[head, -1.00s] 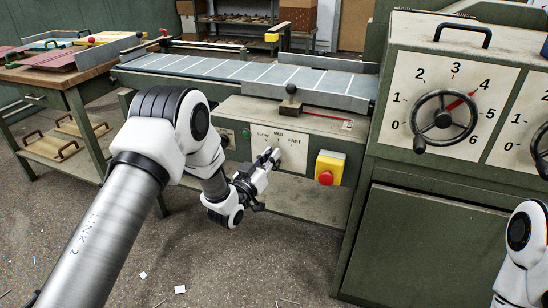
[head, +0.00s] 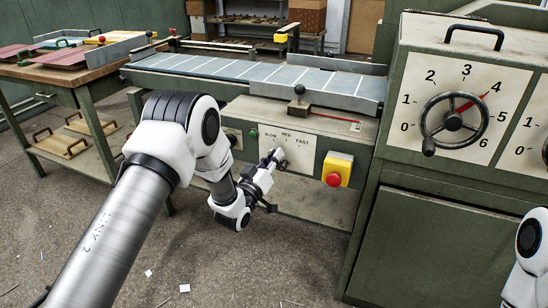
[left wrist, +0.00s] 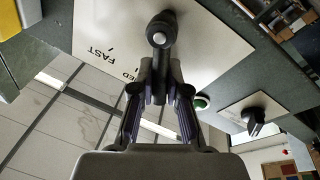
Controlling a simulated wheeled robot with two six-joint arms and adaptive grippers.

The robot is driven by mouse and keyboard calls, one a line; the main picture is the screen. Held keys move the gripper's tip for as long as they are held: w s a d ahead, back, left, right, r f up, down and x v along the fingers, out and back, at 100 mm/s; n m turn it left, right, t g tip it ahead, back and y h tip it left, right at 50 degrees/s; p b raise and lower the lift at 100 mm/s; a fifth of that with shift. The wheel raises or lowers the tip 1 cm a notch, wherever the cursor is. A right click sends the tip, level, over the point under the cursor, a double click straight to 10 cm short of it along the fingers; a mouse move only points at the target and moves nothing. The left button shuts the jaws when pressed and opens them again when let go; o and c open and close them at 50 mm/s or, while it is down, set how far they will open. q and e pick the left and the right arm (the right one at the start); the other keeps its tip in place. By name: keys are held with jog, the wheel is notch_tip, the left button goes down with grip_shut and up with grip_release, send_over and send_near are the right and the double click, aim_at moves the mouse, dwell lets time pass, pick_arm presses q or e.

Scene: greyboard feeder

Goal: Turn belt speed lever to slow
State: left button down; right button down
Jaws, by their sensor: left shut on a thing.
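The belt speed plate (head: 305,157) on the feeder's front panel carries the words SLOW, MED and FAST. It also shows in the left wrist view (left wrist: 205,45), turned over, with FAST and the letters ED readable. The dark belt speed lever (left wrist: 160,38) stands out from this plate. My left gripper (left wrist: 160,95) is shut on the lever, which runs down between its fingers on the side of ED away from FAST. SLOW is hidden there. In the head view my left gripper (head: 275,160) is at the plate, below SLOW and MED, and covers the lever. My right gripper is out of view.
A yellow box with a red button (head: 334,180) sits right of the plate. A handwheel dial (head: 453,122) is on the cabinet at right. A green button (left wrist: 202,103) is close to my left fingers.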

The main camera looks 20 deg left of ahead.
pick_arm(q)
jog(key=c, duration=1.2)
grip_release()
jog(key=shift+o, duration=0.2)
jog(key=v, duration=1.2)
